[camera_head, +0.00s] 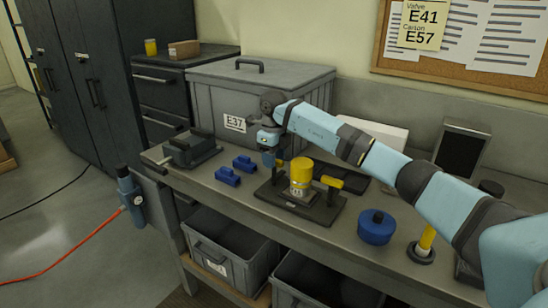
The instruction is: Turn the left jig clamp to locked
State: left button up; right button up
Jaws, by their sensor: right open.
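The jig is a dark plate (325,213) on the bench with a yellow cylinder (301,172) standing upright at its middle. A clamp with a yellow handle (332,182) sits on the jig's right side. The left clamp (279,163) is mostly hidden behind my right gripper; only a small yellow-orange bit shows. My right gripper (271,158) points down over the left side of the jig, at that clamp, and is open. Whether its fingers touch the clamp I cannot tell. My left gripper is not in view.
Two blue blocks (228,177) and a dark grey fixture (190,148) lie left of the jig. A grey lidded bin (215,102) stands behind. A round blue pot (376,228) stands to the right. A tool with a red hose (130,196) hangs off the bench's left end.

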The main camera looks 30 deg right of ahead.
jog(key=shift+c, duration=0.3)
grip_shut()
